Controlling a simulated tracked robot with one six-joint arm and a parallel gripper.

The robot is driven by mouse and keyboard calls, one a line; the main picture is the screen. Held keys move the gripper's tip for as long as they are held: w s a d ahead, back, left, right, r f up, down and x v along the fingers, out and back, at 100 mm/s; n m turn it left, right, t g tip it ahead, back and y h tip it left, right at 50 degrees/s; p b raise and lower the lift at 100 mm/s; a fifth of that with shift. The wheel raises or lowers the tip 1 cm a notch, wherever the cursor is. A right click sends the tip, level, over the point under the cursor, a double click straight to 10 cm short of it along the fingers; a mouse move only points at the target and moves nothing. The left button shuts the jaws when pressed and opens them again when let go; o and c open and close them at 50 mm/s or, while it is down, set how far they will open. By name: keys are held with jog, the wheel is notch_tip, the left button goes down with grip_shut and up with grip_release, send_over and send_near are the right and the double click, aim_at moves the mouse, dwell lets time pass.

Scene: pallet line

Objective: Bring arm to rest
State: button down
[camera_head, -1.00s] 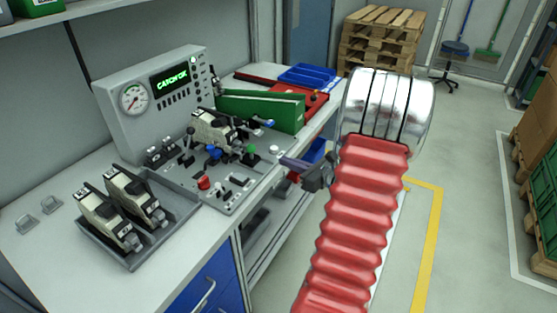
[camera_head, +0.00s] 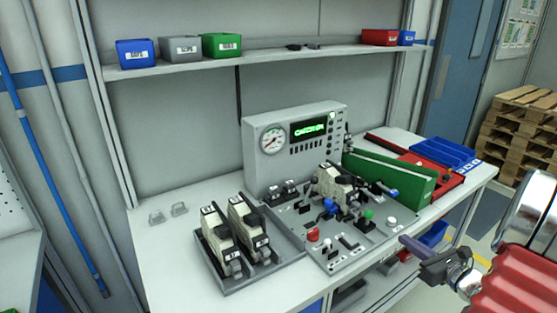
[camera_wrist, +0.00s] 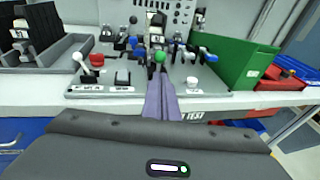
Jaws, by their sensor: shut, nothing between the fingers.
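My arm, with its red ribbed sleeve and shiny metal joint, shows at the lower right of the head view. My gripper (camera_head: 408,242) sits at the front right edge of the workbench (camera_head: 165,255), close to the control panel (camera_head: 345,252). Its purple fingers are together and hold nothing. In the wrist view the shut fingers (camera_wrist: 160,98) point at the panel, which has a green button (camera_wrist: 159,57) and a red button (camera_wrist: 97,60). Whether the fingertips touch anything cannot be told.
A grey tray (camera_head: 284,262) with two beige devices stands on the bench. A gauge console (camera_head: 296,160) is behind. A green box (camera_head: 390,180), a red tray (camera_head: 447,182) and a blue bin (camera_head: 440,152) lie right. Pallets (camera_head: 515,135) stand far right. Open floor lies by the bench.

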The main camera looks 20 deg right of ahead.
jog(key=s+a+f+n+g+y, duration=0.1)
jog(key=s+a+n+g+y, duration=0.1)
jog(key=a+n+g, duration=0.35)
jog(key=s+a+f+n+g+y, duration=0.1)
jog(key=s+a+n+g+y, duration=0.15)
jog(key=a+n, duration=0.6)
jog(key=s+a+f+n+g+y, duration=0.1)
jog(key=s+a+n+g, duration=0.25)
jog(key=a, duration=0.65)
jog(key=s+a+r+n+h, duration=0.1)
jog(key=a+r+n+h, duration=0.1)
jog(key=a+r+n, duration=0.5)
jog(key=s+a+r+n+t+h, duration=0.1)
jog(key=a+r+n+h, duration=0.2)
jog(key=a+r+n, duration=0.5)
jog(key=a+n, duration=0.3)
jog(key=shift+s+a+r, duration=0.3)
jog(key=shift+s+a, duration=0.05)
jog(key=shift+n+h, duration=0.25)
